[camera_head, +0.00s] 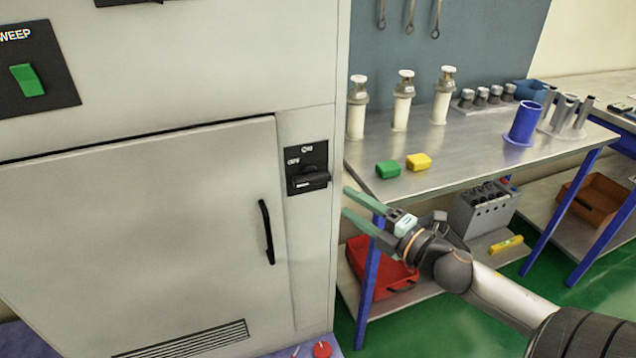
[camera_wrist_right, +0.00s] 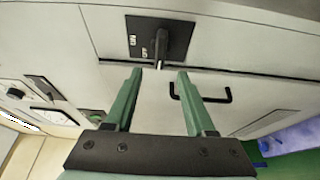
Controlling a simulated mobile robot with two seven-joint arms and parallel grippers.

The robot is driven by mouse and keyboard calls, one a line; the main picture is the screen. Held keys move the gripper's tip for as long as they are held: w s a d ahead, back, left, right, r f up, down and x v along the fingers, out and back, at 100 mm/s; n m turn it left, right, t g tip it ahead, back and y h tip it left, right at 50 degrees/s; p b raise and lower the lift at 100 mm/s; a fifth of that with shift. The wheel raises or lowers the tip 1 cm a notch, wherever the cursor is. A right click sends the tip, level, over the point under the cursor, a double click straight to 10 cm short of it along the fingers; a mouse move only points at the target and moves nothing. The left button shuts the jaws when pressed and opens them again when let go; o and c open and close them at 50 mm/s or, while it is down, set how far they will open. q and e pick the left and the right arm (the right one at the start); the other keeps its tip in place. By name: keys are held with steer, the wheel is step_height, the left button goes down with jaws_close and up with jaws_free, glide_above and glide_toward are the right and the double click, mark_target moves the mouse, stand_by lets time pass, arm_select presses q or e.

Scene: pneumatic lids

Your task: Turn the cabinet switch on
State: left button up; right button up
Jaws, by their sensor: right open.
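The cabinet (camera_head: 140,230) is pale grey and fills the left of the head view. Its switch is a black plate (camera_head: 307,158) with a black lever (camera_head: 312,181), right of the door handle (camera_head: 267,232). The switch plate (camera_wrist_right: 142,36) and lever (camera_wrist_right: 160,50) also show in the right wrist view, with small white ON and OFF marks. My right gripper (camera_head: 346,201) is open, with green fingers pointing at the cabinet, just right of and below the switch. In the wrist view the lever lies ahead, between the fingertips (camera_wrist_right: 160,74), with no visible contact. My left gripper is out of view.
A metal table (camera_head: 455,150) with white cylinders (camera_head: 402,105), a green block (camera_head: 388,169), a yellow block (camera_head: 418,161) and a blue cup (camera_head: 523,124) stands right of the cabinet. A red bin (camera_head: 380,265) sits below. A green SWEEP rocker (camera_head: 27,80) is at upper left.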

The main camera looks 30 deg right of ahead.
mark_target(316, 182)
steer(key=shift+w+a, duration=0.25)
steer(key=shift+w, duration=1.5)
steer(key=shift+w+a, duration=0.3)
steer(key=shift+w, duration=1.4)
steer(key=shift+w+a, duration=0.25)
steer(key=shift+w, duration=1.5)
steer(key=shift+f, duration=0.1)
jaws_close()
